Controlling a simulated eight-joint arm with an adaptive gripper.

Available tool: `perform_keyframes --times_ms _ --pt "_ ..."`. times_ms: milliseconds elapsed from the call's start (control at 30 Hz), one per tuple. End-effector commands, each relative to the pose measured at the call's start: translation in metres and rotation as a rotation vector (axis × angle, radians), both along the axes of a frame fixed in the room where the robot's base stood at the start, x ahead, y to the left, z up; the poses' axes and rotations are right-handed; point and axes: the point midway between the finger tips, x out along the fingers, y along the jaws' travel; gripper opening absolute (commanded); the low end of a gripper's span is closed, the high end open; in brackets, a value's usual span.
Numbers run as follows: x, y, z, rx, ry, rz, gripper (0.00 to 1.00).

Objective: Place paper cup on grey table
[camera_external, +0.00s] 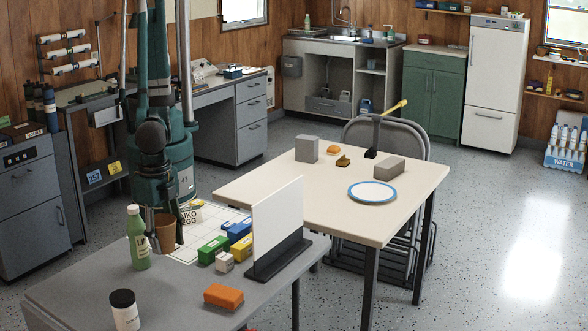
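The grey table (75,290) fills the lower left of the external view. A brown paper cup (165,231) is upright at its far left part, just right of a green bottle (138,238). I also cannot tell whether the cup's base touches the table.
A white upright panel (278,220) on a dark base stands at the grey table's right side. Coloured boxes, including a green one (213,249), and an orange block (223,296) lie nearby. A dark-lidded jar (125,312) stands in front. A cream table (330,218) adjoins behind.

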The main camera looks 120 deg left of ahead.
Motion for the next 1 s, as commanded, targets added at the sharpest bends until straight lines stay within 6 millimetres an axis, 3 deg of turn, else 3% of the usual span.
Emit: perform_keyframes --times_ms 233,667,1000 --pt "-0.016 -0.022 0.000 0.001 0.000 -0.037 0.35" --pt "-0.017 -0.024 -0.001 0.001 0.000 -0.040 0.35" --pt "-0.017 -0.024 -0.036 0.001 0.000 -0.039 0.35"
